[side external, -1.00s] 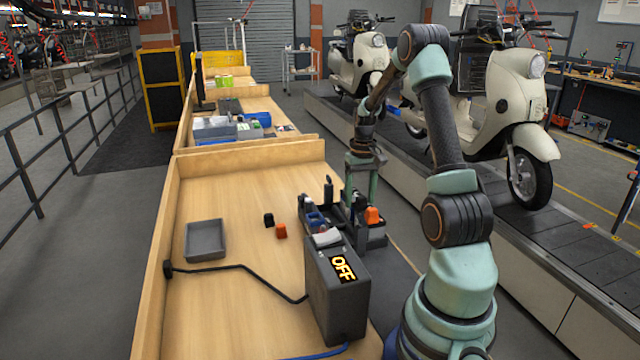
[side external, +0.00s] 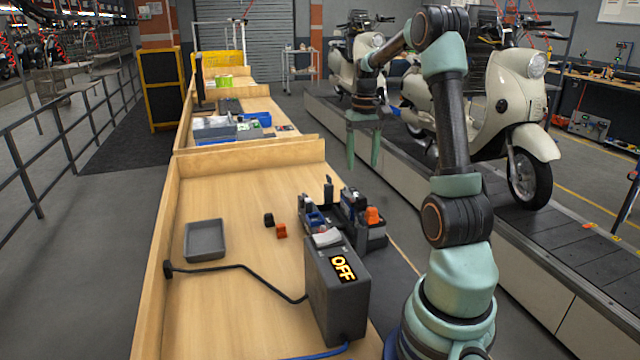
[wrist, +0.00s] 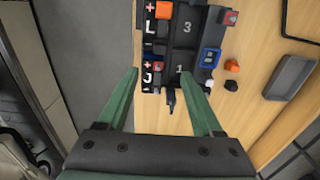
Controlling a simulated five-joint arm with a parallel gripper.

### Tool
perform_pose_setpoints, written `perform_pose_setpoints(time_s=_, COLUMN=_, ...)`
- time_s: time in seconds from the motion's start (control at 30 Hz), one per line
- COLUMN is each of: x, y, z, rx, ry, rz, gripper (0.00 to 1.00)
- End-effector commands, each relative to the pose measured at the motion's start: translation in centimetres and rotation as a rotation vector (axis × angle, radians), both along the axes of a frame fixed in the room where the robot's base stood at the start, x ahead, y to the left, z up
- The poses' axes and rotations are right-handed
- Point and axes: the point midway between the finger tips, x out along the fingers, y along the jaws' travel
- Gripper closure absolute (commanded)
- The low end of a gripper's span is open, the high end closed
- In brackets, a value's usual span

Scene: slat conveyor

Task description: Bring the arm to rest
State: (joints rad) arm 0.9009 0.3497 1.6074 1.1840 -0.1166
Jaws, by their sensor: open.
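My gripper (side external: 363,157) is raised above the far right part of the wooden bench (side external: 205,285), with its two green fingers apart and nothing between them. In the wrist view, my gripper (wrist: 166,98) is also open and empty. The dark sorting fixture (side external: 371,241) with marked slots stands on the bench below and nearer the camera, apart from the fingers. It also shows in the wrist view (wrist: 177,57), holding an orange block (wrist: 164,9) near the L mark and other small parts.
A grey box with an OFF display (side external: 338,285) stands at the bench's near edge. A grey tray (side external: 205,240), a black piece (side external: 268,219) and an orange piece (side external: 281,231) lie left of the fixture. Scooters (side external: 480,110) stand on the slat conveyor (side external: 560,235) at right.

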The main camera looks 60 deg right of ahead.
Motion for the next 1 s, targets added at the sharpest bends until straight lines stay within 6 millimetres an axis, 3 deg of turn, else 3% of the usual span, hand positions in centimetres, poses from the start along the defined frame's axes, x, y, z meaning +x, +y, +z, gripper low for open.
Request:
perform_pose_setpoints(time_s=0.13, x=0.0, y=0.0, z=1.0, rx=0.000, ry=0.000, rz=0.000, gripper=0.33)
perform_pose_setpoints(time_s=0.4, x=0.0, y=0.1, z=1.2, rx=-0.001, ry=-0.001, rz=0.002, gripper=0.33)
perform_pose_setpoints(time_s=0.53, x=1.0, y=1.7, z=2.0, rx=-0.018, ry=-0.015, rz=0.038, gripper=0.33)
perform_pose_setpoints(time_s=0.67, x=3.1, y=6.2, z=3.7, rx=-0.060, ry=-0.056, rz=0.135, gripper=0.33)
perform_pose_setpoints(time_s=0.8, x=4.8, y=12.9, z=5.6, rx=-0.112, ry=-0.127, rz=0.272, gripper=0.33)
perform_pose_setpoints(time_s=1.0, x=4.9, y=22.1, z=6.9, rx=-0.165, ry=-0.242, rz=0.464, gripper=0.33)
